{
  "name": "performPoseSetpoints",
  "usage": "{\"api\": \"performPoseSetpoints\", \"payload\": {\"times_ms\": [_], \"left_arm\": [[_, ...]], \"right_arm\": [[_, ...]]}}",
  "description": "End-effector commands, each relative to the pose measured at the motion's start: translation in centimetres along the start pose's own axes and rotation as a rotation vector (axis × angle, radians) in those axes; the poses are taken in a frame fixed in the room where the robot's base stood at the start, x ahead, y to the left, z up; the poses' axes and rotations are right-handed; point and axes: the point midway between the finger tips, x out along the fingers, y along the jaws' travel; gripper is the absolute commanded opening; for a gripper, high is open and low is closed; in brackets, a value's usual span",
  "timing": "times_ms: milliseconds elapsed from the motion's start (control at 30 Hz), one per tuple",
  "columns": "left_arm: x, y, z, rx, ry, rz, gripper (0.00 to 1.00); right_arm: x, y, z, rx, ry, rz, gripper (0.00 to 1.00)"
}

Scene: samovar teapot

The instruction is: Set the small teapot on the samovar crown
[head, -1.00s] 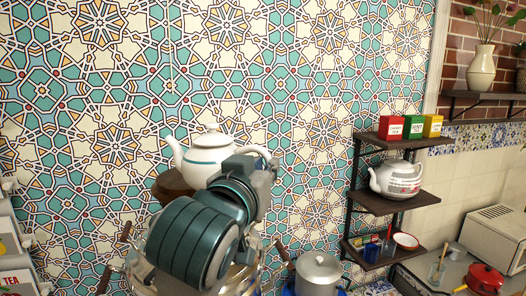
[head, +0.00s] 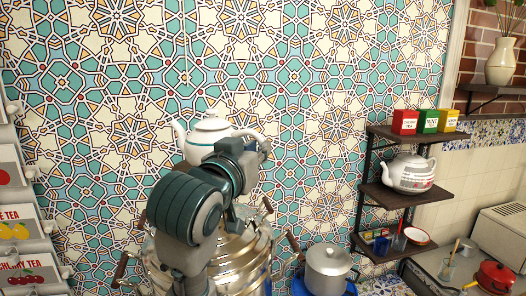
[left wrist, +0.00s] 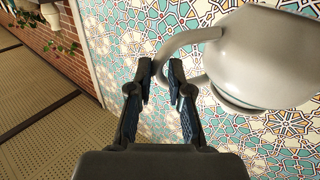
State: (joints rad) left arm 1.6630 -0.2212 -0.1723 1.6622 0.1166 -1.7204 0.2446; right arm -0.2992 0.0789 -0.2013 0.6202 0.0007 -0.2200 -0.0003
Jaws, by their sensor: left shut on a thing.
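The small teapot (head: 208,130) is white with a green band, a lid and a spout pointing left. It is upright, above the silver samovar (head: 252,262) in the head view. My left gripper (left wrist: 160,72) is shut on its curved handle, and the pale pot body (left wrist: 260,60) fills the upper right of the left wrist view. In the head view my left arm covers the pot's underside and much of the samovar top. The crown is hidden, so I cannot tell the gap between pot and crown. My right gripper is not in view.
A lidded metal pot (head: 327,268) stands right of the samovar. A wall shelf (head: 397,199) holds another white teapot (head: 408,173), with tins (head: 428,121) above it. Printed cards or boxes (head: 12,232) line the left edge. The tiled wall is close behind.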

Motion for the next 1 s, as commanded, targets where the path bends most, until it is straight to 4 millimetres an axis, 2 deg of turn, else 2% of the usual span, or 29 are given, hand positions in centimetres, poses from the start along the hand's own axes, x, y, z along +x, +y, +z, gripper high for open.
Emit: {"api": "performPoseSetpoints", "payload": {"times_ms": [200, 600, 1000], "left_arm": [[1.3, -1.4, 0.0, 0.001, 0.0, -0.001, 0.0], [2.5, -5.0, 0.2, -0.003, 0.003, -0.002, 0.0], [4.5, -7.2, 0.4, 0.001, 0.001, 0.0, 0.0]], "right_arm": [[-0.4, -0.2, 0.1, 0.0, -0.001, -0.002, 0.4], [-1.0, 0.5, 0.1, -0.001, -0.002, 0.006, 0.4], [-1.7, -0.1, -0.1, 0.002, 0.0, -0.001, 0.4]]}}
